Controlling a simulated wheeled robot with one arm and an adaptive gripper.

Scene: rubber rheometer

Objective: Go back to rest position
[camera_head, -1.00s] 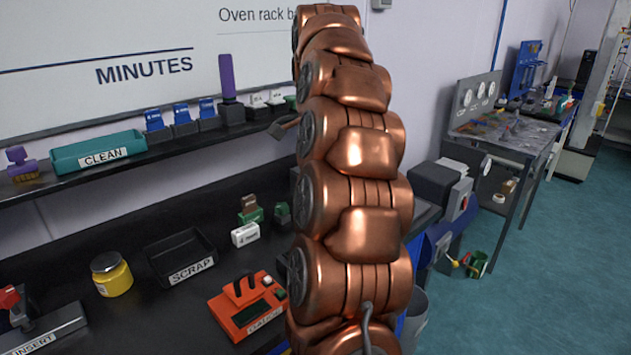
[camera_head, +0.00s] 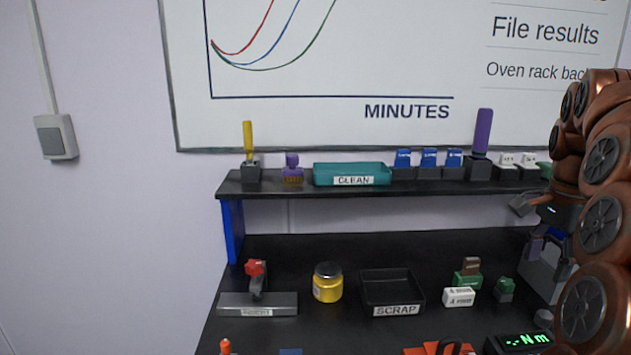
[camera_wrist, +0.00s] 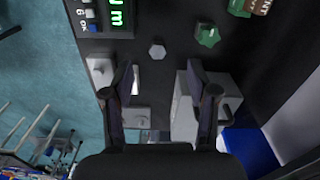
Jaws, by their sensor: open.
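My gripper (camera_wrist: 162,88) is open in the wrist view, with its two dark fingers spread wide and nothing held between them. Below it are grey blocks of a machine and a small light hexagonal piece (camera_wrist: 157,51) on the black bench. In the head view, my copper arm fills the right edge, and my gripper (camera_head: 547,243) hangs at its left side, over the right end of the bench (camera_head: 290,246). The arm partly hides what stands behind it there.
The bench holds a SCRAP tray (camera_head: 364,300), a yellow jar (camera_head: 327,283), an INSERT fixture (camera_head: 235,303), a white block (camera_head: 459,297) and a green-lit display (camera_head: 525,342). A shelf above carries a teal CLEAN tray (camera_head: 352,174) and several tools. Teal floor (camera_wrist: 35,75) shows beside the bench.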

